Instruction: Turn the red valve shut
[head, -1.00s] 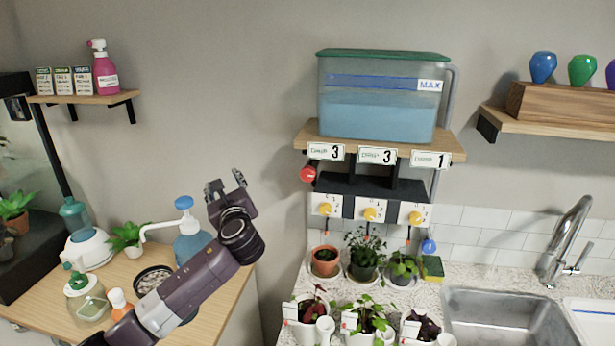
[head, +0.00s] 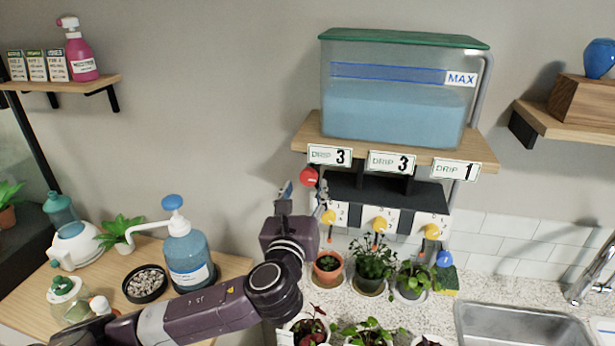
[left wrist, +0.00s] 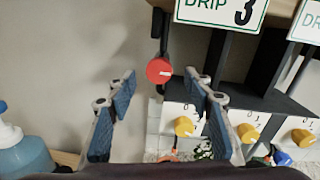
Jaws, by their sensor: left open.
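The red valve (head: 309,177) is a round red knob below the left end of the wooden tank shelf, under the left "DRIP 3" card. In the left wrist view the red valve (left wrist: 159,71) shows a pale pointer mark aimed right and lies beyond and between the fingertips. My left gripper (head: 303,192) is open and empty, just below and in front of the knob. In the left wrist view its blue-padded fingers (left wrist: 160,84) are spread wide, with no contact that I can see. My right gripper is not in view.
A water tank (head: 400,95) marked MAX stands on the shelf (head: 480,150). Yellow knobs (head: 380,224) on white plates sit below and right of the valve. Potted plants (head: 373,262) stand beneath. A blue pump bottle (head: 187,255) stands on the left table.

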